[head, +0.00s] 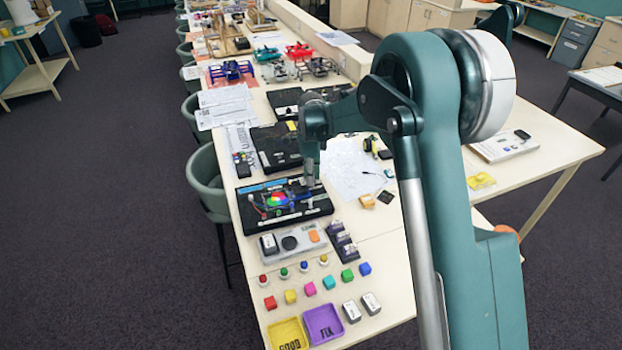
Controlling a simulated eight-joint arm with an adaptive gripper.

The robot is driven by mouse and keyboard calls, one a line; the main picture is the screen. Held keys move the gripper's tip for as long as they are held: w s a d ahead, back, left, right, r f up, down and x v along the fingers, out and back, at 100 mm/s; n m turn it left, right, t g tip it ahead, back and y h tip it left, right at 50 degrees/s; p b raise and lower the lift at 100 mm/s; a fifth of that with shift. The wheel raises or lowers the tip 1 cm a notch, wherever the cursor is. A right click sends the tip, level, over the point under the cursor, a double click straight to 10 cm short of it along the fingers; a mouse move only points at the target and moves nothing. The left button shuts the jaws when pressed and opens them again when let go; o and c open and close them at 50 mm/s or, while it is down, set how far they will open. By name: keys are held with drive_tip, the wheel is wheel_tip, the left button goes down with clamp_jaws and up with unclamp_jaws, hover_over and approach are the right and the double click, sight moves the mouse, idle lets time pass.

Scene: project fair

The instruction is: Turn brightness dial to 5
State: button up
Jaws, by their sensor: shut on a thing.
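A black demo panel (250,215) lies on the long table, with a round multicoloured disc and a blue label strip along its back edge. My gripper (311,184) points down at the right part of this panel. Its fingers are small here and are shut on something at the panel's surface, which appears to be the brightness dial. The dial itself is hidden by the gripper, so its pointer and number marks cannot be read.
In front of the panel are a grey tray (271,251), a dark rack (343,243), small coloured cubes, a yellow tray (288,333) and a purple tray (323,322). Another black panel (276,147) lies behind. Papers and vehicle models fill the table farther back.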

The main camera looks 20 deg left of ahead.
idle(0.3)
drive_tip(key=o, duration=0.9)
drive_tip(key=shift+d, duration=0.1)
drive_tip(key=shift+n, duration=0.4)
